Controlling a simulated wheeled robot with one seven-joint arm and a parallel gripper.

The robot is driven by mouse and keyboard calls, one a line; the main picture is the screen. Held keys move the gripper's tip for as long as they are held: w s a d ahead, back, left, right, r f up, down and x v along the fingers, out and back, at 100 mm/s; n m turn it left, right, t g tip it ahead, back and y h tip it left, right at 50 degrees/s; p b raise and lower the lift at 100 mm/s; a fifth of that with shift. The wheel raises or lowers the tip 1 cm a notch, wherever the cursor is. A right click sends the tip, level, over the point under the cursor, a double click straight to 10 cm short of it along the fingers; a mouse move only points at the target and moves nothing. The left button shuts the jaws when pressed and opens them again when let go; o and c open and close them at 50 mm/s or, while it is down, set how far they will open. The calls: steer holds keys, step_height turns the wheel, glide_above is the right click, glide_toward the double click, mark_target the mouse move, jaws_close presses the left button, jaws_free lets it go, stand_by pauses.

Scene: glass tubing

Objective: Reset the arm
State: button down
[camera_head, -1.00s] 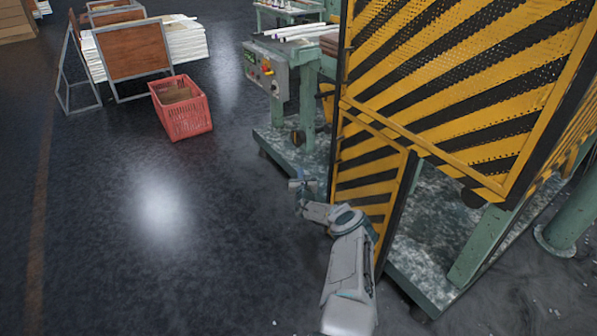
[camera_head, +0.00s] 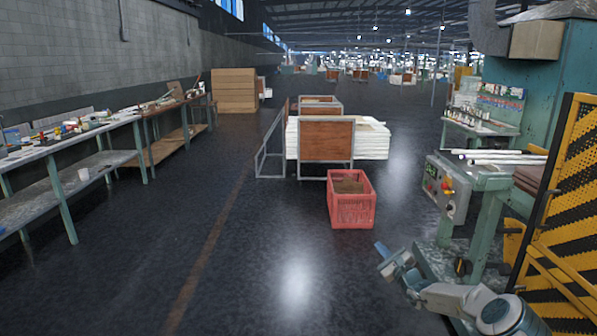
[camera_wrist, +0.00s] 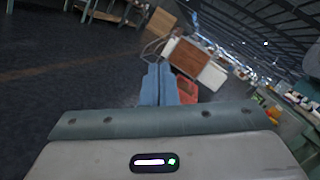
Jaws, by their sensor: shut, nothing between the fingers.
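My gripper (camera_head: 380,250) shows at the lower right of the head view, at the end of my bent grey arm. It is held in the air in front of the green machine (camera_head: 478,208), with nothing in it. In the wrist view the two blue fingers of my gripper (camera_wrist: 160,72) lie together, shut and empty. They point toward the red crate (camera_wrist: 187,90), which stands some way off on the floor.
The red crate (camera_head: 351,208) stands on the dark floor before a framed brown panel (camera_head: 326,141). A yellow-black striped guard (camera_head: 572,190) is close to my arm at right. Workbenches (camera_head: 62,155) line the left wall.

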steer(key=s+a+r+n+g+y, duration=0.25)
steer(key=s+a+n+g, duration=0.2)
steer(key=a, duration=0.25)
steer(key=s+a+r+n+g+y, duration=0.1)
steer(key=s+a+r+n+g, duration=0.3)
steer(key=a, duration=0.3)
steer(key=s+a+r+n+g+y, duration=0.25)
steer(key=s+a+n, duration=0.25)
steer(key=a, duration=0.3)
steer(key=s+a+r+n+g+h+p, duration=0.1)
steer(key=s+a+r+n+g+h, duration=0.15)
steer(key=s, duration=0.35)
steer(key=s+a+r+n+g+h, duration=0.1)
steer(key=s+n, duration=0.2)
steer(key=s, duration=0.3)
steer(key=s+d+r+n+h, duration=0.1)
steer(key=s+d+h, duration=0.2)
steer(key=s, duration=0.6)
steer(key=s+d+r+n+h+p, duration=0.1)
steer(key=s+d, duration=0.4)
steer(key=s, duration=0.5)
steer(key=s+d+r+n+h, duration=0.1)
steer(key=s+d+n+h, duration=0.2)
steer(key=s, duration=0.7)
steer(key=shift+d+r+g+h+p, duration=0.25)
steer(key=shift+d+g+h, duration=0.25)
steer(key=shift+h, duration=0.75)
